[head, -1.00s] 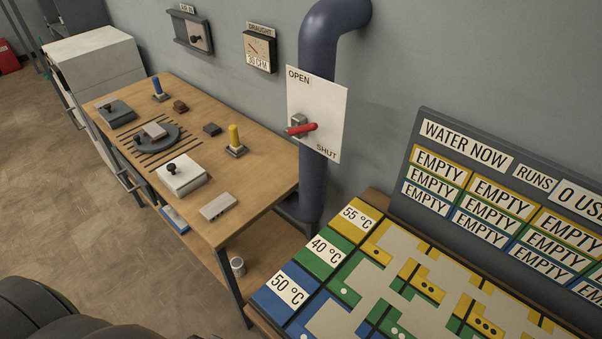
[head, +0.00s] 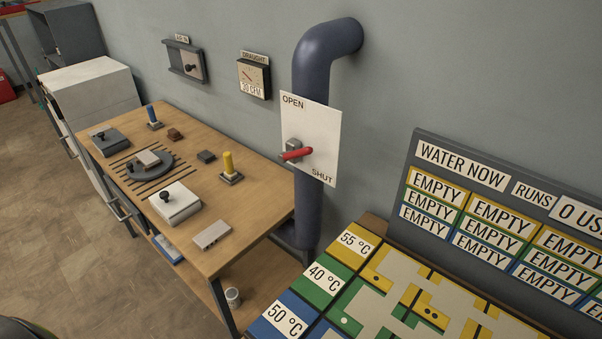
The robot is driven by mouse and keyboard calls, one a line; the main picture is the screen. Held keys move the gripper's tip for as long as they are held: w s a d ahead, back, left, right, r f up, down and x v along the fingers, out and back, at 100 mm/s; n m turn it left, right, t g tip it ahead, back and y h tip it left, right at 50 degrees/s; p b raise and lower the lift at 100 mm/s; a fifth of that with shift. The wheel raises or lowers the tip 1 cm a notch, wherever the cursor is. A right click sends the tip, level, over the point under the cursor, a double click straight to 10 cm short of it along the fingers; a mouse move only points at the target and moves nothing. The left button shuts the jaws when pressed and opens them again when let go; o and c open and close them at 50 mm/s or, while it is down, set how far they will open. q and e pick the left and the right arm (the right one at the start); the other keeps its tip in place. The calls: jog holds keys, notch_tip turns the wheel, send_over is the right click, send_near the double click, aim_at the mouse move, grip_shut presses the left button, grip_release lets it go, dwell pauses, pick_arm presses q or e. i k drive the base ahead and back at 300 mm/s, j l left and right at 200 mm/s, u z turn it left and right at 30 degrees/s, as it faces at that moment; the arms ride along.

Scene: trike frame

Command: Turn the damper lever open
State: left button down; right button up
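The damper lever (head: 297,154) is a red handle on a small grey block. It is mounted on a white plate (head: 318,120) fixed to the dark blue duct pipe (head: 307,212). The plate reads OPEN at the upper left and SHUT at the lower right. Neither of my grippers shows in the head view, and nothing touches the lever.
A wooden workbench (head: 250,205) with blocks and knobs stands left of the pipe. A draught gauge (head: 253,78) reading 30 CFM hangs on the wall. A coloured board (head: 388,305) with temperature labels fills the lower right, below a WATER NOW panel (head: 408,170).

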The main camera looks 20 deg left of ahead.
aim_at(283, 157)
jog(key=k+j+z, duration=0.1)
jog(key=j+z, duration=0.15)
jog(key=j, duration=0.15)
jog(key=k+j+z, duration=0.25)
jog(key=j, duration=0.2)
jog(key=j+z, duration=0.25)
jog(key=j, duration=0.15)
jog(key=k+j+z, duration=0.25)
